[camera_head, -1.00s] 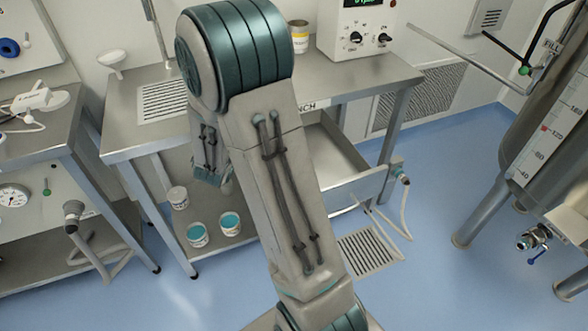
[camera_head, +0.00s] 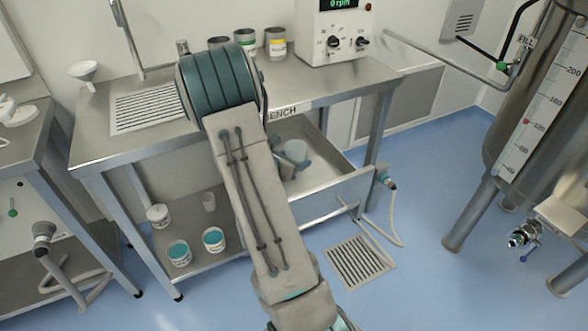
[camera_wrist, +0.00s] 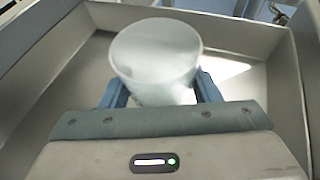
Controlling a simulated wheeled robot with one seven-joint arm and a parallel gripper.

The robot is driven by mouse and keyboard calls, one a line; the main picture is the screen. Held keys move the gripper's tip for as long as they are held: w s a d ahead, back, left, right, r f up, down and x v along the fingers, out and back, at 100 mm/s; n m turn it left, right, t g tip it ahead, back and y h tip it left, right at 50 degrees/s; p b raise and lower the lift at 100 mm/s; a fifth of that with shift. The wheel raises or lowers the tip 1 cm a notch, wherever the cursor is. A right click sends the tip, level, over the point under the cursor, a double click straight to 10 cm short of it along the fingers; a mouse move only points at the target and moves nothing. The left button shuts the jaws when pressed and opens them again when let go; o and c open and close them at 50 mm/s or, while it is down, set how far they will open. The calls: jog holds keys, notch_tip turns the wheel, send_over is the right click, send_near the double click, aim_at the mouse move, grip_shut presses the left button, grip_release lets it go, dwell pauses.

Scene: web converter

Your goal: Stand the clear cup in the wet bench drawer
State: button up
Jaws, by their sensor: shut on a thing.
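The clear cup (camera_wrist: 155,60) is between the two blue fingers of my gripper (camera_wrist: 162,92) in the wrist view, mouth up. My gripper is shut on it. The wet bench drawer (camera_head: 335,190) is pulled open under the bench top. The cup also shows inside the drawer's outline in the head view (camera_head: 296,149), towards the back. In the wrist view the drawer walls (camera_wrist: 285,60) surround the cup and fingers. I cannot tell whether the cup's base touches the drawer floor. My arm hides the drawer's left part in the head view.
Cans (camera_head: 276,44) and a controller (camera_head: 335,35) stand on the bench top (camera_head: 330,85), above the drawer. A hose (camera_head: 395,215) hangs by the drawer's right front.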

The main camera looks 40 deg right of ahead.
jog(key=shift+f, duration=1.75)
jog(key=shift+f+b, duration=0.15)
jog(key=shift+b, duration=0.15)
jog(key=shift+f, duration=0.1)
jog(key=o, duration=1.1)
jog(key=shift+o, duration=0.2)
jog(key=shift+r+p, duration=0.3)
jog(key=shift+r, duration=0.1)
jog(key=v, duration=1.2)
jog(key=shift+f, duration=0.1)
